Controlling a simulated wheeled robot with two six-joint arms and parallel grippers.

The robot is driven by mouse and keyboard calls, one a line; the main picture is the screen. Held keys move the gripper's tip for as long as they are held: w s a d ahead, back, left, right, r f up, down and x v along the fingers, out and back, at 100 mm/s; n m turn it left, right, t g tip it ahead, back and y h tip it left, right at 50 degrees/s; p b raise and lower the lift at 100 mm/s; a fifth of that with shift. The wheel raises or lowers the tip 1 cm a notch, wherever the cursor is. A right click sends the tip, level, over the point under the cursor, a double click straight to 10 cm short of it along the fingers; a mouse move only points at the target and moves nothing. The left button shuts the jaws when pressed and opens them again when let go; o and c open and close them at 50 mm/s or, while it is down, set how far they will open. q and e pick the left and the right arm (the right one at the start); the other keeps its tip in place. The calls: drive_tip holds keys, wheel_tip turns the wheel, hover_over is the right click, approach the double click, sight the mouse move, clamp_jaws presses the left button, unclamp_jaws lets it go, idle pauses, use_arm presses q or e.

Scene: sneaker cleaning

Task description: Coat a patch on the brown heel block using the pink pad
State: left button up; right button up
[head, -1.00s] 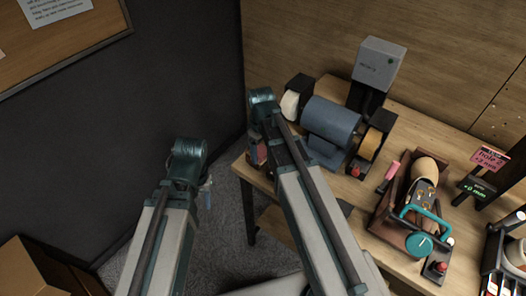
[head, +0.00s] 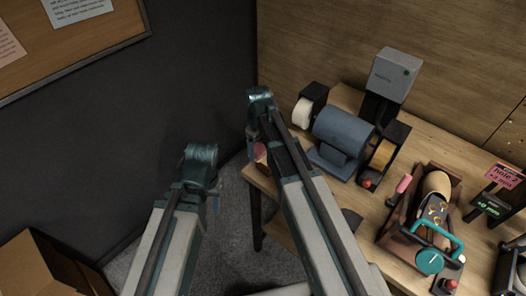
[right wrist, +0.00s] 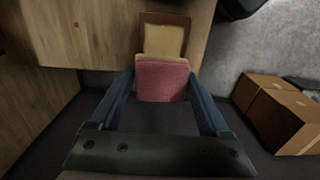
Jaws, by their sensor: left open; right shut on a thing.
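My right gripper (right wrist: 163,100) is shut on the pink pad (right wrist: 162,78), which sits between its two fingers in the right wrist view. Just beyond the pad is a cream-yellow face (right wrist: 165,40) with a brown block (right wrist: 165,18) at its far edge. I cannot tell whether the pad touches them. In the head view the pad shows as a small pink patch (head: 260,151) at the table's near left corner, partly hidden by my right arm. My left gripper (head: 214,202) is open, left of the table over the floor, mostly hidden by its wrist.
The table (head: 345,100) carries a blue grinder (head: 340,132) with a white and an orange wheel. To the right stand a brown holder with a shoe last (head: 436,184), a teal clamp (head: 430,260) and small signs (head: 504,176). Cardboard boxes (right wrist: 275,105) stand on the floor.

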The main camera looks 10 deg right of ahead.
wheel_tip(320, 180, up, 6)
drive_tip(key=p, duration=0.6)
idle(0.4)
wheel_tip(320, 180, up, 3)
drive_tip(key=p, duration=0.3)
drive_tip(key=shift+r, duration=0.1)
idle(0.4)
